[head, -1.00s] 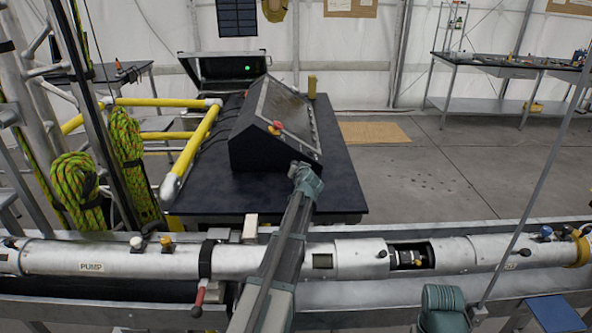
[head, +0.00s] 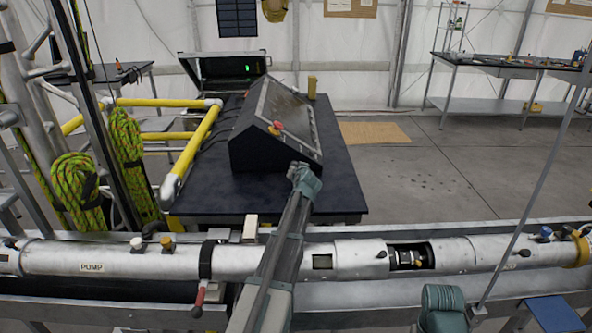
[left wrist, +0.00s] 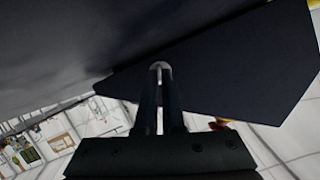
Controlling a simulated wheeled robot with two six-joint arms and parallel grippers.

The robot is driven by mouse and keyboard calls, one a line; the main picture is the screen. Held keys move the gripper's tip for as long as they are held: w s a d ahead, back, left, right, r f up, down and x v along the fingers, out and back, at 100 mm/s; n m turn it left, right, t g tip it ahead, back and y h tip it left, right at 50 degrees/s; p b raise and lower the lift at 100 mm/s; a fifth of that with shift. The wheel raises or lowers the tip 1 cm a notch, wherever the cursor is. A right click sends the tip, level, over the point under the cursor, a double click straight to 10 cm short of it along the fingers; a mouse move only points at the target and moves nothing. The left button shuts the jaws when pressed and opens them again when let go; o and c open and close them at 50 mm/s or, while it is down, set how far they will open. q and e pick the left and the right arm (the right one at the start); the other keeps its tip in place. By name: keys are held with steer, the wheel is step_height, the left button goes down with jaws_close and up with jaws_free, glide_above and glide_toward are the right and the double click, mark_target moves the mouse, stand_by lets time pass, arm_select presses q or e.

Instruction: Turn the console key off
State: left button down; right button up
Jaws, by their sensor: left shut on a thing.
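The dark console (head: 275,120) stands on a blue-black table, with a sloped top panel and a red knob (head: 276,127) on a yellow base near its front end. My left arm reaches up to the console's near right corner, and its wrist hides the fingers and the key in the head view. In the left wrist view my left gripper (left wrist: 160,72) is closed on a small pale piece at its fingertips, against the dark console side (left wrist: 215,75). This piece appears to be the key; its angle cannot be read.
A long metal pipe (head: 110,260) marked PUMP runs across the front below my left arm. Yellow rails (head: 195,150) stand left of the console. An open case (head: 225,75) with a green light is behind it.

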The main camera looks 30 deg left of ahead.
arm_select(q)
steer(key=shift+s+a+n+t+h, duration=0.15)
steer(key=shift+n+t+h, duration=0.15)
steer(key=shift+n+h, duration=0.6)
steer(key=shift+n, duration=0.5)
steer(key=c, duration=1)
jaws_free()
steer(key=shift+r, duration=0.1)
